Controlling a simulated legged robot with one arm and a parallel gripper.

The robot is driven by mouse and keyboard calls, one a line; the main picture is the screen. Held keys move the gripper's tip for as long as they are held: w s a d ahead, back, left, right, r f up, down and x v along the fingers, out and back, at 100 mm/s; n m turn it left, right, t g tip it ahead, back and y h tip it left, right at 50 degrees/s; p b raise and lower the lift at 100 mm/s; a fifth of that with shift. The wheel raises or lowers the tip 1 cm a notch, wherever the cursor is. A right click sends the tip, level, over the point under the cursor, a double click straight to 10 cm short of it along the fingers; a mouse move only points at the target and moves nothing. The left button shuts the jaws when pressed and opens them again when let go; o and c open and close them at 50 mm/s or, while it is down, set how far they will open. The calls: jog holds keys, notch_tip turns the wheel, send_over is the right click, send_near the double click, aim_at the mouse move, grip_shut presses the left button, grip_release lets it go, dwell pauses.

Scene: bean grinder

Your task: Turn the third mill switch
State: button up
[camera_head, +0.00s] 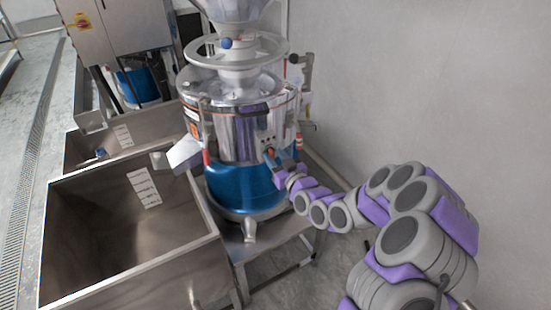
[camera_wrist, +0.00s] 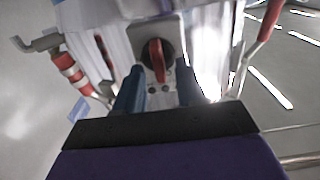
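The mill (camera_head: 236,135) is a metal drum machine with a blue lower body and a hopper on top, in the middle of the head view. Its switch (camera_wrist: 157,57) is a red rotary knob on a pale plate, upright in the wrist view; red also shows by the fingertips in the head view. My gripper (camera_wrist: 159,74) is open, with its two blue fingers apart below and either side of the knob. It also shows at the drum's front right in the head view (camera_head: 272,157). I cannot tell whether the fingers touch the knob or plate.
A steel bin (camera_head: 130,215) stands left of the mill, with another machine (camera_head: 120,30) behind it. A plain wall (camera_head: 420,80) is on the right. A red-banded handle (camera_wrist: 68,70) sits left of the switch in the wrist view.

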jog(key=shift+c, duration=0.3)
grip_shut()
jog(key=shift+m, duration=0.3)
jog(key=shift+w+d+f+m, duration=0.1)
jog(key=shift+d+f+m, duration=0.1)
jog(key=shift+m, duration=2.7)
jog(key=shift+w+d+f+m, duration=0.15)
jog(key=shift+f+m, duration=0.1)
jog(key=shift+m, duration=2.65)
jog(key=shift+w+d+f+m, duration=0.1)
jog(key=shift+d+f+m, duration=0.1)
jog(key=shift+m, duration=2.7)
